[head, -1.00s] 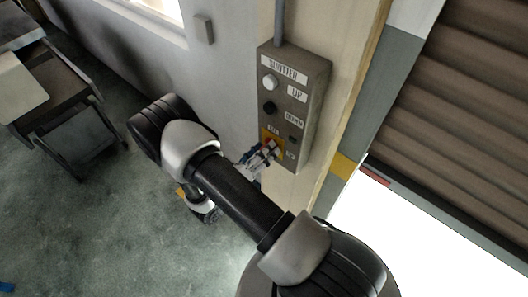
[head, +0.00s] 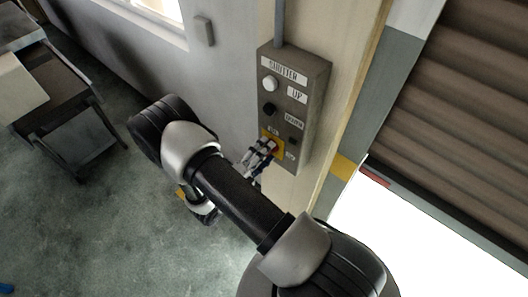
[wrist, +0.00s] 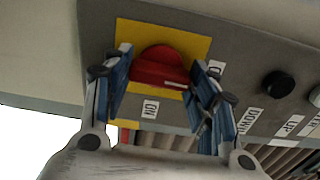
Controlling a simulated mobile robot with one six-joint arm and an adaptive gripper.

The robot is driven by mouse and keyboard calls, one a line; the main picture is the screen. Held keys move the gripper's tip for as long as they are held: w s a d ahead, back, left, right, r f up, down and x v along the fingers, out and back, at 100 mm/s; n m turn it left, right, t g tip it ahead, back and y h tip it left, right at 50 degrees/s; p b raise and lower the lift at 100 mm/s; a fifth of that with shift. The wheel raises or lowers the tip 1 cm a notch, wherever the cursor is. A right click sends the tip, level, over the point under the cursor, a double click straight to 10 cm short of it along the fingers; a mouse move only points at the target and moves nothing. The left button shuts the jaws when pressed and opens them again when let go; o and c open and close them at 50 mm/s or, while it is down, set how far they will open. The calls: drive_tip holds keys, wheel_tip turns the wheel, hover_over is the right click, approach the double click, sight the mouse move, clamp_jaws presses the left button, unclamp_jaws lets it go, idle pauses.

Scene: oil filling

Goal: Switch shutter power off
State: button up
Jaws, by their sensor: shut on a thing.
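The grey shutter control box (head: 308,102) is on the wall, with a yellow plate (head: 267,134) at its lower end. In the wrist view a red rotary knob (wrist: 158,66) sits on the yellow plate (wrist: 124,34), with a white mark at its lower right. An "ON" label (wrist: 150,108) is below the knob. A label to its right is partly hidden by a finger. My gripper (wrist: 158,75) has its blue-padded fingers on both sides of the knob and is shut on it. In the head view my gripper (head: 264,150) is at the box's lower end.
The box also bears a white button (head: 270,83) and a black button (head: 269,109), above my gripper. The brown shutter (head: 455,130) at the right is partly raised over a bright opening. A dark cart (head: 70,110) stands at the left. Floor between is clear.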

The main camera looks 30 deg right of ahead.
drive_tip(key=shift+n, duration=0.3)
drive_tip(key=o, duration=1.1)
drive_tip(key=shift+c, duration=0.2)
drive_tip(key=v, duration=1.2)
